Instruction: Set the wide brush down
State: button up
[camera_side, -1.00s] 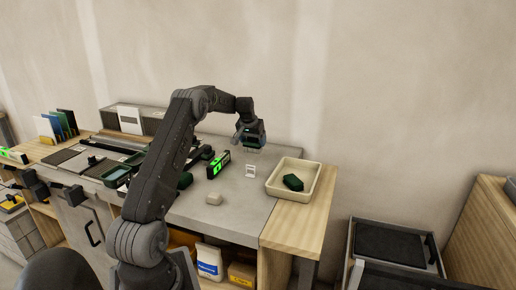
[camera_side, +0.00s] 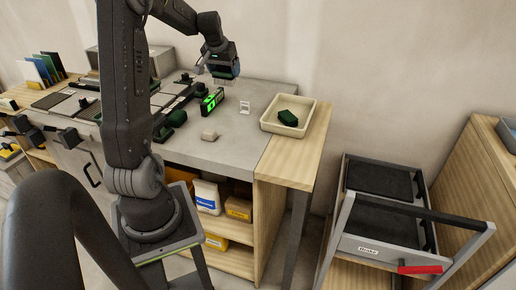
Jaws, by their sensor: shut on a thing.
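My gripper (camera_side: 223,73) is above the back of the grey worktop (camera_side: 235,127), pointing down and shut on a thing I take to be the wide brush. The brush itself is mostly hidden by the jaws and too small to make out clearly; only a pale edge shows under them. The held thing appears to be above the worktop, behind the level with the green display (camera_side: 211,101). I cannot tell its exact height.
A cream tray (camera_side: 268,126) holding a dark green block (camera_side: 288,118) stands at the right. A small beige block (camera_side: 209,135) and a white frame-like piece (camera_side: 245,107) lie on the worktop.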

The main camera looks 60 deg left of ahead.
jog(key=s+d+f, duration=0.1)
jog(key=s+d, duration=0.3)
jog(key=d, duration=0.4)
jog(key=s+d+f, duration=0.1)
jog(key=s+d, duration=0.3)
jog(key=d, duration=0.4)
jog(key=w+d+f, duration=0.2)
jog(key=w, duration=0.1)
jog(key=w+d+f, duration=0.2)
jog(key=w, duration=0.1)
jog(key=w+d+f, duration=0.3)
jog(key=shift+f, duration=0.1)
jog(key=shift+w+d+f, duration=0.1)
jog(key=shift+w+f, duration=0.2)
jog(key=shift+f, duration=1.85)
jog(key=shift+f, duration=0.2)
jog(key=o, duration=1)
jog(key=shift+o, duration=0.2)
jog(key=shift+r, duration=0.1)
